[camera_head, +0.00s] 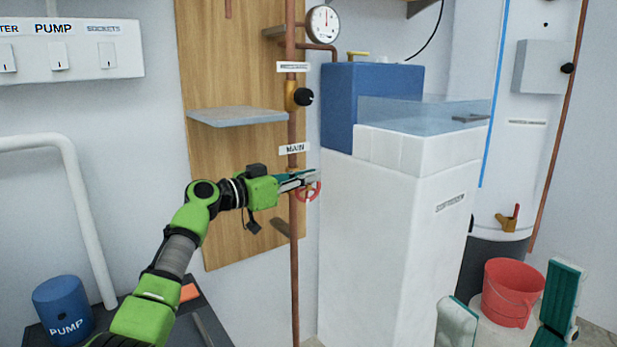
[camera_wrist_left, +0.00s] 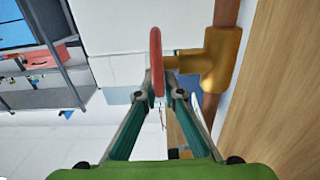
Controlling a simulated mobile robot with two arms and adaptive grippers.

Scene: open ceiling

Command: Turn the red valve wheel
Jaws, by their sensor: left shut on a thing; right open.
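The red valve wheel (camera_head: 308,194) sits on the copper pipe below the MAIN label (camera_head: 295,148). My left gripper (camera_head: 311,178) reaches it from the left and is shut on its rim. In the left wrist view the wheel (camera_wrist_left: 156,50) shows edge-on, with its near end between the two fingertips (camera_wrist_left: 157,86). A brass valve body (camera_wrist_left: 217,60) joins the wheel to the pipe. In the head view the fingers cover part of the wheel. My right gripper (camera_head: 507,281) is open and empty at the lower right, its teal fingers wide apart.
A white softener cabinet (camera_head: 370,240) stands close right of the wheel. A grey shelf (camera_head: 237,117) juts from the wooden board (camera_head: 215,165) above my left arm. A red bucket (camera_head: 512,292) is behind my right gripper. A blue pump (camera_head: 62,308) stands at lower left.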

